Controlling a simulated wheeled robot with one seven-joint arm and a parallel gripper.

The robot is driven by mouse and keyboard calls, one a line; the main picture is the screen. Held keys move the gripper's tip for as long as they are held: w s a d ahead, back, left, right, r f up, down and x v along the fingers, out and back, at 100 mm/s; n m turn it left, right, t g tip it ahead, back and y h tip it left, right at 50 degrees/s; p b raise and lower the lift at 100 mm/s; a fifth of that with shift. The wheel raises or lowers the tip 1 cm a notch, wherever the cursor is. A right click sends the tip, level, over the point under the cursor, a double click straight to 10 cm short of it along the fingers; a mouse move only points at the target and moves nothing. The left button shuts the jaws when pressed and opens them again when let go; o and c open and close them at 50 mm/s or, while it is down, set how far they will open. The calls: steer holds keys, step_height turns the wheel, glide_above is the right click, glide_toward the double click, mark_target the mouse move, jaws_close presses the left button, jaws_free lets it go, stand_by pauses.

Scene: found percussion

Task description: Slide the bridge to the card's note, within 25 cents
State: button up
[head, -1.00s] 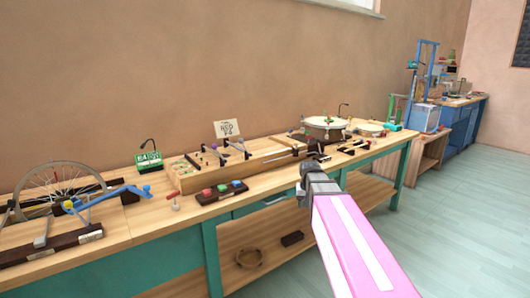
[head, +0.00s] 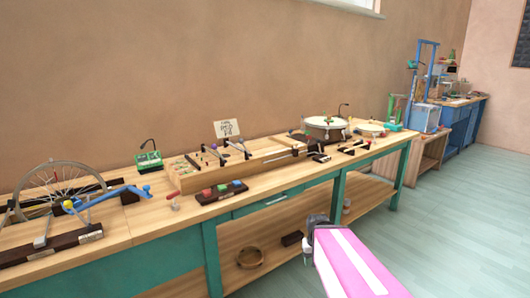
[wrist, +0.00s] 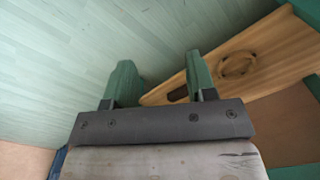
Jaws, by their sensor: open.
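A long wooden string board (head: 262,163) lies on the workbench in the head view, with dark bridge-like pieces standing across it near its left half (head: 215,152). I cannot tell which piece is the sliding bridge. A small card (head: 227,129) with writing too small to read stands behind the board. My gripper (head: 318,219) is in front of the bench, below the top's level and apart from the board. In the wrist view my gripper (wrist: 158,80) shows two green fingers spread wide with nothing between them.
The bench holds a spoked wheel (head: 62,190) at left, a green box (head: 148,160), a block with coloured buttons (head: 221,191) and a drum (head: 326,130). A lower shelf carries a round ring (head: 250,258) and a dark block (head: 292,238). The floor at right is clear.

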jaws_close()
stand_by(1.5)
